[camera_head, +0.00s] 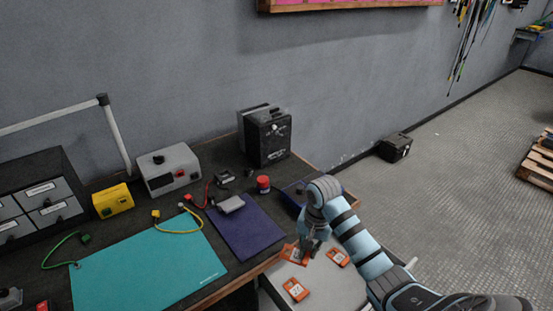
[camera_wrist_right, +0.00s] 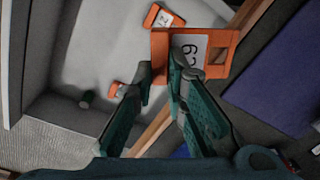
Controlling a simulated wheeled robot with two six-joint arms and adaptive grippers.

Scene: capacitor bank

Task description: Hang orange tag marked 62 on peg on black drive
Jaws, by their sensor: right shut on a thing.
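My right gripper (camera_head: 312,243) is shut on an orange tag (camera_wrist_right: 217,70) by one edge, over the pale tray; it also shows in the right wrist view (camera_wrist_right: 160,76). The tag's white label shows digits that read as 62 turned upside down. In the head view the tag (camera_head: 292,254) is partly hidden by the gripper. The black drive (camera_head: 268,142) stands upright at the back of the bench, well apart from the tag. A small light knob or peg shows on its front; its shape is too small to tell. My left gripper is out of view.
Other orange tags (camera_head: 338,257) (camera_head: 296,290) lie in the pale tray (camera_head: 325,285) below the gripper. A red-capped jar (camera_head: 263,184), purple mat (camera_head: 240,235), teal mat (camera_head: 150,265) and grey box (camera_head: 170,170) are on the bench. The wall rises behind the drive.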

